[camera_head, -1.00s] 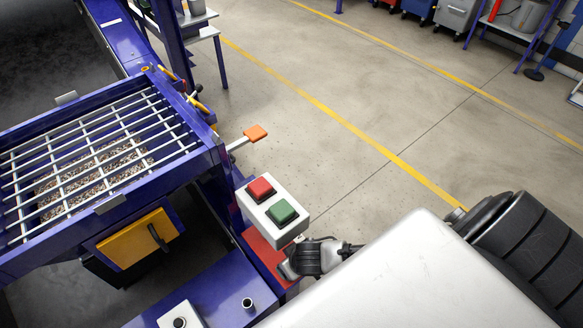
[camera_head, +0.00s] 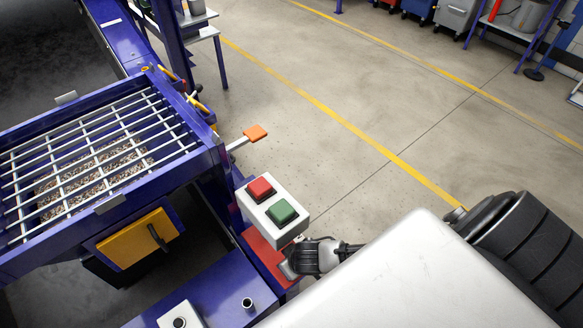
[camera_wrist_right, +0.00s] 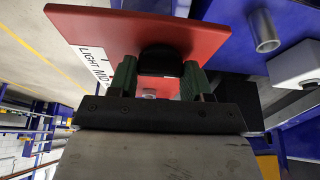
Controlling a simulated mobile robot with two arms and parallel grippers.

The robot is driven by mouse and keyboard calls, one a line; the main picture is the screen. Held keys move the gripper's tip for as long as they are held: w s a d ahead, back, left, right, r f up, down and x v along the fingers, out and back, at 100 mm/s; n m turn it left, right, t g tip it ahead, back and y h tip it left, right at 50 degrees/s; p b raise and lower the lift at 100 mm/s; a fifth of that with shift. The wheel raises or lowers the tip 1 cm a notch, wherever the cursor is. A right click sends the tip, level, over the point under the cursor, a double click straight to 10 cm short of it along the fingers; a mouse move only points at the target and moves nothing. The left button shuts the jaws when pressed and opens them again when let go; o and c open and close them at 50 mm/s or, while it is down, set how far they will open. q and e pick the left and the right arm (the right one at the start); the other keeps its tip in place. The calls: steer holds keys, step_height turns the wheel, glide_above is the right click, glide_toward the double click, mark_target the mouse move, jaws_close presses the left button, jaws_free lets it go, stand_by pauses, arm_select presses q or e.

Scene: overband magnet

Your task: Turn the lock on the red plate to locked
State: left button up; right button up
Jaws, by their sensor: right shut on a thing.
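The red plate (camera_head: 262,252) is on the blue machine frame, just below the push-button box in the head view. A black knob, the lock (camera_wrist_right: 160,58), sits on the plate between the green-padded fingers of my right gripper (camera_wrist_right: 157,80). The gripper is shut on it. In the head view my right gripper (camera_head: 290,268) is at the plate's lower right edge and hides the lock. The lock's marked position cannot be read. My left gripper is not in view.
A white box (camera_head: 274,205) with a red button (camera_head: 261,188) and a green button (camera_head: 282,212) stands right beside the plate. A short metal tube (camera_head: 248,304) and another box (camera_head: 181,314) are on the blue frame. An orange-ended lever (camera_head: 255,132) sticks out above.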

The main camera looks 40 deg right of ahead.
steer(key=shift+d+r+n+y+p, duration=0.1)
steer(key=shift+n+y+p, duration=0.3)
steer(key=shift+n, duration=0.5)
steer(key=shift+n+y, duration=0.3)
steer(key=shift+n, duration=0.8)
steer(key=o, duration=0.9)
